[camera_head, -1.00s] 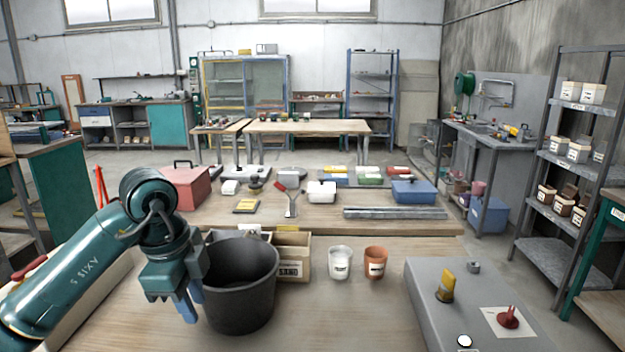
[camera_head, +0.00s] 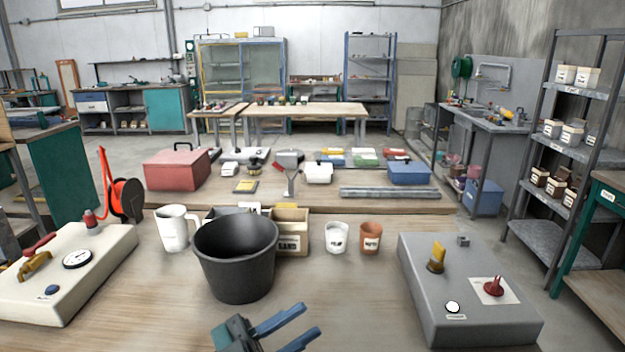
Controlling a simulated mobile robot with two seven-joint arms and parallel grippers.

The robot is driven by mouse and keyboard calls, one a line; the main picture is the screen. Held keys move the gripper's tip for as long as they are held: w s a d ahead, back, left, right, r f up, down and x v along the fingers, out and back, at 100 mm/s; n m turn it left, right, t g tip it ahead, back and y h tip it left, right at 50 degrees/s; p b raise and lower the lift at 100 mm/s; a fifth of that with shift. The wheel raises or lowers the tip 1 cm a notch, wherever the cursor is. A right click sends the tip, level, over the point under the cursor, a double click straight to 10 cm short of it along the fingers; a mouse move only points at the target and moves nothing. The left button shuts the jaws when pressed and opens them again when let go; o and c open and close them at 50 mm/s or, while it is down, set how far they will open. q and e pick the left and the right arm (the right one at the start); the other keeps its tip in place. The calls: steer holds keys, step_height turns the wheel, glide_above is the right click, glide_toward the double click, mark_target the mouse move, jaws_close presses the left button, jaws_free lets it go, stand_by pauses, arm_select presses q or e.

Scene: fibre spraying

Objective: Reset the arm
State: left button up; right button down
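My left gripper (camera_head: 311,320) shows at the bottom middle, its two blue fingers pointing right and standing apart with nothing between them. It is in front of the black bucket (camera_head: 236,270) and apart from it. The rest of my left arm is almost wholly out of view. My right gripper is not in view.
A white pitcher (camera_head: 174,231), a sand box (camera_head: 291,240), a white cup (camera_head: 337,239) and an orange cup (camera_head: 370,239) stand around the bucket. A cream gauge box (camera_head: 108,251) is at left, a grey control box (camera_head: 418,288) at right.

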arm_select(q)
steer(key=w+a+f+n+t+y, duration=0.1)
steer(key=a+f+n+t+y, duration=0.6)
steer(key=f+n+t+y, duration=0.3)
steer(key=s+a+f+n+g+y, duration=0.2)
steer(key=s+f+g+y, duration=0.2)
steer(key=f, duration=0.5)
steer(key=s+a+f+n+g+y, duration=0.3)
steer(key=s+f+g+y, duration=0.1)
steer(key=s+f, duration=0.5)
steer(key=shift+a+f+g, duration=0.25)
steer(key=shift+f+g, duration=0.05)
steer(key=shift+f, duration=0.4)
